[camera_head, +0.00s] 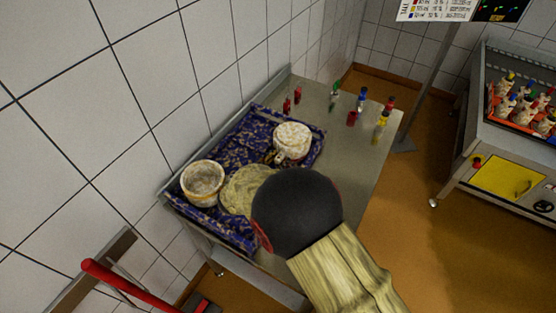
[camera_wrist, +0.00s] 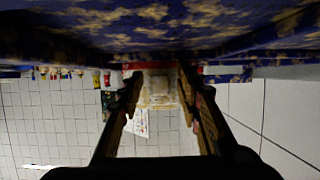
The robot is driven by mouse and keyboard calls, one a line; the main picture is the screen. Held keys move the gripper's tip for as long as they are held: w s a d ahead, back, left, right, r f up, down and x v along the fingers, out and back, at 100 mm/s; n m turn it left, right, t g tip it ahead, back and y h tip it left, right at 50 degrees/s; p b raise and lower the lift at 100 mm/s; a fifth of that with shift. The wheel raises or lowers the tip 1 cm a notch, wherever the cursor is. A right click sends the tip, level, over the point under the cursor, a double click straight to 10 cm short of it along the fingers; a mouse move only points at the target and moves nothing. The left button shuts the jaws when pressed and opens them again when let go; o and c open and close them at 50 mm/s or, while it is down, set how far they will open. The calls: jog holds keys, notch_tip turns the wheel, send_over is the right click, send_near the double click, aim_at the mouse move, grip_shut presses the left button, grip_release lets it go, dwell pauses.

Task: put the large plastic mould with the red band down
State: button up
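A pale mould with brown blotches (camera_head: 292,143) stands on the far part of a blue speckled tray (camera_head: 228,152) in the head view. Another pale mould (camera_head: 201,185) stands at the tray's left. I cannot make out a red band on either in that view. In the wrist view, turned upside down, my gripper's fingers (camera_wrist: 159,92) are apart. A pale, brownish thing (camera_wrist: 158,88) shows between them, with a red strip (camera_wrist: 150,65) beside the fingertips. I cannot tell whether the fingers touch it. In the head view my black wrist hides most of the gripper.
Several small coloured bottles stand on the bare right side of the metal table (camera_head: 335,140). A tiled wall is close behind the tray. A machine with a yellow panel (camera_head: 507,180) stands at right.

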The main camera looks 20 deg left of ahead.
jog(key=shift+r, duration=0.15)
jog(key=p+v, duration=0.3)
jog(key=v, duration=0.9)
